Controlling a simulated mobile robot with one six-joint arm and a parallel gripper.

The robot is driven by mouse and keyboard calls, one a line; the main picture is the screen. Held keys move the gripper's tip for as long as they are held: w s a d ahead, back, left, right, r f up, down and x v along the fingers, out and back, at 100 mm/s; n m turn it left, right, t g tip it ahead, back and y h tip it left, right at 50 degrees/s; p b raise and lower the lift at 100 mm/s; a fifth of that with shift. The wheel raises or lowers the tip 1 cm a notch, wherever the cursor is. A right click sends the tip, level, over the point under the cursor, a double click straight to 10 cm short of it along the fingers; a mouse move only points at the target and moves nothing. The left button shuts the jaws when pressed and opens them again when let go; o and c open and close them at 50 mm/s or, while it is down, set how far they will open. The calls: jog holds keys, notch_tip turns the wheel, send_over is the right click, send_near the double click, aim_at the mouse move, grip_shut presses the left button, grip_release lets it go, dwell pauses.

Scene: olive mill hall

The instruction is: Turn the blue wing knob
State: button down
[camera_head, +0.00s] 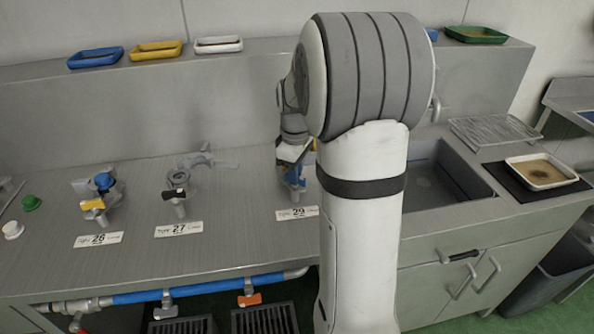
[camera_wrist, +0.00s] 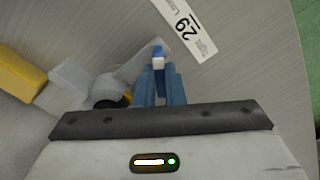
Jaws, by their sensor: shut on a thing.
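The blue wing knob (camera_wrist: 157,51) shows in the wrist view between the tips of my gripper (camera_wrist: 159,76), with a small white patch on its near part. The gripper's two blue fingers are shut on the knob from both sides. In the head view my gripper (camera_head: 292,170) reaches down at the station with the number 29 plate (camera_head: 297,213). My own arm and gripper hide most of the knob there. How far the knob is turned cannot be told.
Beside the knob stand a grey round fitting (camera_wrist: 108,90) and a yellow block (camera_wrist: 22,80). Taps stand behind plates 26 (camera_head: 98,239) and 27 (camera_head: 178,229). A sink (camera_head: 440,180) lies to the right. The bench front between plates is clear.

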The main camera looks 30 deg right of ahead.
jog(key=m+p, duration=0.1)
jog(key=m, duration=0.6)
jog(key=shift+a+r, duration=0.1)
jog(key=m, duration=0.7)
jog(key=shift+m, duration=0.4)
jog(key=m, duration=0.3)
jog(key=shift+w+m+p, duration=0.1)
jog(key=shift+m+p, duration=0.2)
jog(key=shift+p, duration=0.1)
jog(key=m, duration=0.3)
jog(key=shift+m, duration=0.3)
jog(key=m, duration=0.3)
jog(key=shift+m, duration=2)
jog(key=c, duration=1.5)
grip_release()
